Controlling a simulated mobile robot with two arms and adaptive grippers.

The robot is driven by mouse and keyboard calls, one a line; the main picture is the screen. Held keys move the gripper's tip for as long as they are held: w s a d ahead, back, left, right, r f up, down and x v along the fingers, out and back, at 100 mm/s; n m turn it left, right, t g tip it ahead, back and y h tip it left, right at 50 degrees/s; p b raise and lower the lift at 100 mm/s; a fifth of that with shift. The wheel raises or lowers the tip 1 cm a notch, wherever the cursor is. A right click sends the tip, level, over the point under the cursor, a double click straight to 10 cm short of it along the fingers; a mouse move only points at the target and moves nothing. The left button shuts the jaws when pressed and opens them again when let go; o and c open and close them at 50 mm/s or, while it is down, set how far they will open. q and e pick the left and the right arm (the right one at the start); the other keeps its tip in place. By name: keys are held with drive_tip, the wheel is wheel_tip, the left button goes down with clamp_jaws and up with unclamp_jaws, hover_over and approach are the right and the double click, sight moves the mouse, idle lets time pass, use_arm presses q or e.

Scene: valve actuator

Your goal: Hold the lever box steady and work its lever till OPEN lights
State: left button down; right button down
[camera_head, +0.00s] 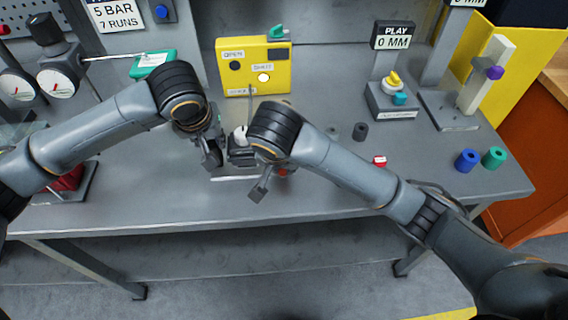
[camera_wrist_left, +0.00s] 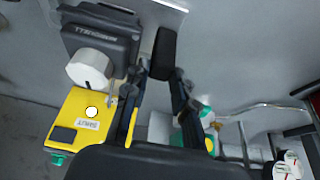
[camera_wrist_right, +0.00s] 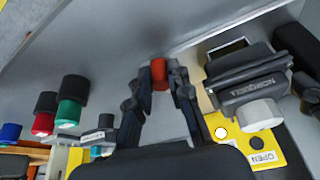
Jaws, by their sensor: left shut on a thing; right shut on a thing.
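The dark lever box (camera_head: 241,155) with its white round knob (camera_wrist_left: 90,68) stands on the bench between my grippers. It also shows in the right wrist view (camera_wrist_right: 248,80). My left gripper (camera_head: 222,157) is shut at the box's left side; its exact contact is partly hidden. My right gripper (camera_head: 272,178) is shut on the red lever grip (camera_wrist_right: 159,72) at the box's right. The lever's shaft is hidden. On the yellow panel (camera_head: 282,83) behind, the SHUT lamp (camera_head: 264,77) is lit white and the OPEN lamp (camera_head: 235,65) is dark.
Dial gauges (camera_head: 57,83) stand at the left. A PLAY 0 MM stand (camera_head: 391,100) and a slide post (camera_head: 489,75) stand at the right. Blue (camera_head: 467,160) and green (camera_head: 494,158) cylinders and a red button piece (camera_head: 379,161) stand at the right. The front bench is mostly clear.

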drive_tip(key=shift+a, duration=0.1)
drive_tip(key=c, duration=1.2)
unclamp_jaws()
drive_tip(key=shift+v, duration=0.9)
drive_tip(key=d+v, duration=0.1)
drive_tip(key=v, duration=0.9)
drive_tip(key=shift+a, duration=0.45)
drive_tip(key=shift+s, duration=0.15)
